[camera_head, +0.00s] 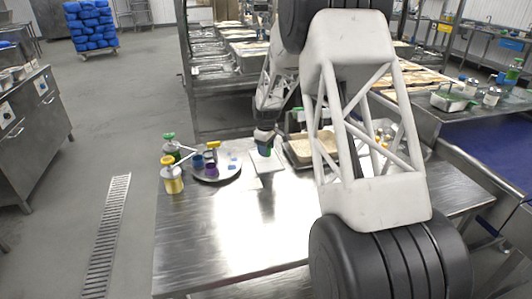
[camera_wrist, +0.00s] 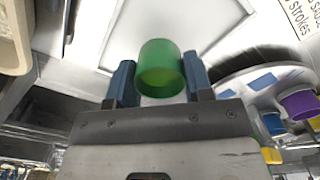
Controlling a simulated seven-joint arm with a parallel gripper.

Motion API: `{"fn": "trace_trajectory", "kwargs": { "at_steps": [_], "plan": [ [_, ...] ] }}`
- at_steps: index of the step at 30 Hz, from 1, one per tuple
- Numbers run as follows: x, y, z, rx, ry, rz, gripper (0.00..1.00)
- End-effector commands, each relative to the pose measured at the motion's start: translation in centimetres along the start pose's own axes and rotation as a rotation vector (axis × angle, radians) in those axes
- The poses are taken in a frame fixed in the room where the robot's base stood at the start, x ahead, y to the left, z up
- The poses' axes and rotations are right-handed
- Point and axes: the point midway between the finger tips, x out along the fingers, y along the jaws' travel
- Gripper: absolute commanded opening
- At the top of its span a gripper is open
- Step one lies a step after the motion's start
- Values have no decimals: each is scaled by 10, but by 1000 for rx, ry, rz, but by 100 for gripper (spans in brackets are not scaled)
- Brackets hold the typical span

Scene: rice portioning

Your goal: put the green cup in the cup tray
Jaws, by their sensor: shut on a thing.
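The green cup (camera_wrist: 160,68) sits between the two blue fingers of my gripper (camera_wrist: 159,82) in the wrist view. My gripper is shut on it. In the head view the green cup (camera_head: 265,151) hangs under my gripper (camera_head: 265,143), over or near a white board on the table. The round grey cup tray (camera_head: 228,175) is just left of it, with blue and purple cups and blue square marks on it. The tray (camera_wrist: 238,79) also shows at the right of the wrist view, with a purple cup near its edge. The cup is apart from the tray.
Bottles with green and yellow (camera_head: 173,180) stand at the tray's left. A white board (camera_head: 266,166) lies right of the tray. A pan of rice (camera_head: 300,150) is further right, partly hidden by my arm. The front of the steel table (camera_head: 215,235) is clear.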

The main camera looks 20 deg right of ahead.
Motion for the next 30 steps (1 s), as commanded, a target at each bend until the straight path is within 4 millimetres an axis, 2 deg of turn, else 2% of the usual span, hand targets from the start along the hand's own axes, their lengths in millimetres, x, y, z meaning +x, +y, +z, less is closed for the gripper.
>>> {"fn": "trace_trajectory", "kwargs": {
  "at_steps": [6, 20, 21, 24, 26, 30],
  "plan": [
    [19, 0, 0, 0, 0, 0, 23],
    [23, 0, 0, 0, 0, 0, 23],
    [24, 0, 0, 0, 0, 0, 48],
    [24, 0, 0, 0, 0, 0, 64],
    [24, 0, 0, 0, 0, 0, 72],
    [24, 0, 0, 0, 0, 0, 72]
  ]
}}
